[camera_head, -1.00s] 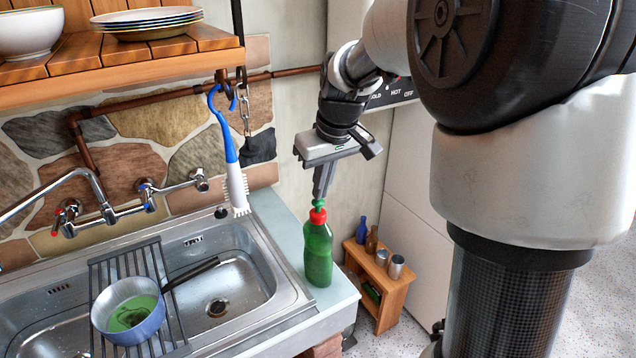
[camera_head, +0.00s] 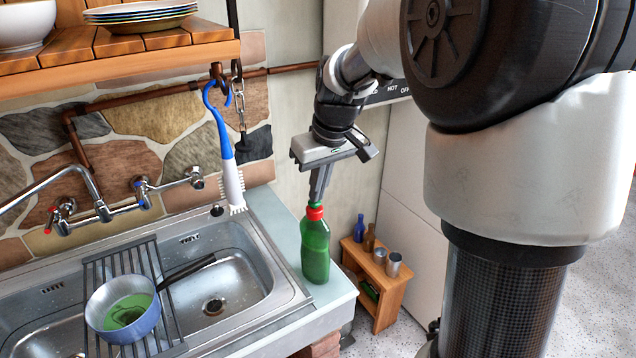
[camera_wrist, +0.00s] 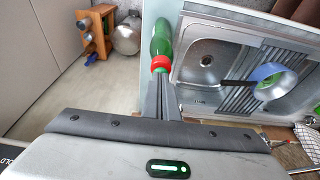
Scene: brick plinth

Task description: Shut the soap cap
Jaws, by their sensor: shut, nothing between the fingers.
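The soap bottle (camera_head: 316,250) is green with a red collar and stands upright on the counter at the right of the sink. Its red cap (camera_head: 315,212) is at the top, directly below my gripper (camera_head: 316,200). My gripper points down, its fingers closed together with nothing between them, and its tips are at the top of the cap, seemingly touching it. In the wrist view the bottle (camera_wrist: 161,40) and red cap (camera_wrist: 160,63) lie just beyond the fingertips (camera_wrist: 161,75). The fingers hide the cap's very top, so I cannot tell its exact state.
The steel sink (camera_head: 240,262) holds a rack (camera_head: 150,262) with a blue pot (camera_head: 125,318). A blue-and-white brush (camera_head: 232,180) hangs behind. A wooden shelf (camera_head: 150,45) with plates is above. A small wooden stand (camera_head: 385,295) with bottles and cups is on the floor to the right.

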